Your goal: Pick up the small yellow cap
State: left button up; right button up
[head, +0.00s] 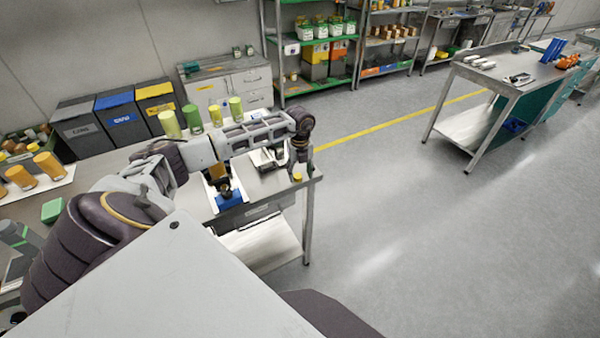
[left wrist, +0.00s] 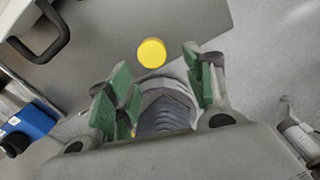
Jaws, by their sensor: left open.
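The small yellow cap (head: 297,177) sits near the right corner of the metal workbench (head: 283,195). In the left wrist view the cap (left wrist: 152,53) is a round yellow disc lying on the grey bench top, just beyond the fingertips. My left gripper (head: 299,162) points down over the bench corner, above the cap. In the left wrist view the gripper (left wrist: 160,85) is open, with green pads apart and nothing between them. The cap is not between the fingers.
A blue object (head: 230,198) stands on the bench left of the cap; it also shows in the left wrist view (left wrist: 31,121). Green-yellow cylinders (head: 236,107) stand farther back. Bins (head: 115,115) line the wall. The bench edge is close to the cap, with open floor beyond.

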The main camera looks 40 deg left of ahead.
pick_arm(q)
notch_tip(320, 180, up, 10)
jog(key=shift+r, duration=0.2)
dwell(0.3)
jog(key=shift+o, duration=0.3)
